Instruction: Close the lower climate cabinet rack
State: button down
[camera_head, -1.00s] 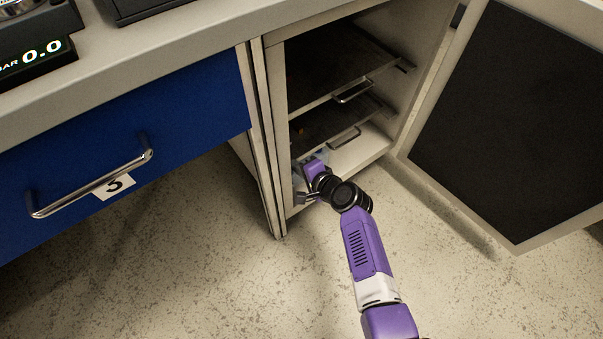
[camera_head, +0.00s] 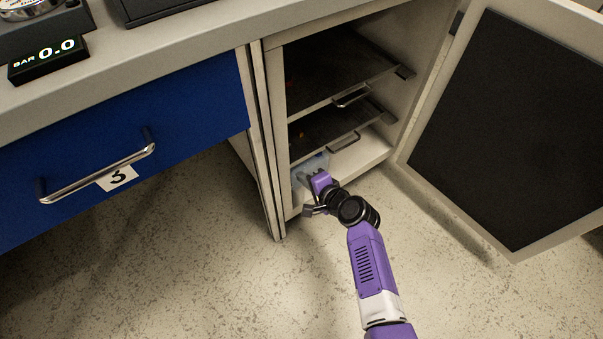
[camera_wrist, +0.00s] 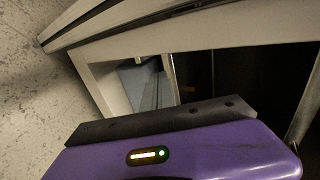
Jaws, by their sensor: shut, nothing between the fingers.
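The climate cabinet (camera_head: 365,180) stands open, with two dark racks inside. The upper rack (camera_head: 340,70) and the lower rack (camera_head: 325,127) each have a metal handle at the front. The lower rack's handle (camera_head: 343,142) is above and right of my gripper (camera_head: 311,178). My gripper is shut and empty at the lower left of the opening, below the lower rack and apart from its handle. Its fingertips are hard to make out. The wrist view shows the purple gripper body and the cabinet frame (camera_wrist: 215,38), tilted.
The cabinet door (camera_head: 520,130) is swung open to the right. A light blue item (camera_head: 309,164) sits low inside the cabinet beside my gripper. A blue drawer (camera_head: 110,150) marked 3, with a bar handle, is at the left. The floor in front is clear.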

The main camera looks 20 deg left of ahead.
jog(key=p+v, duration=0.4)
jog(key=v, duration=0.6)
jog(key=shift+p, duration=0.35)
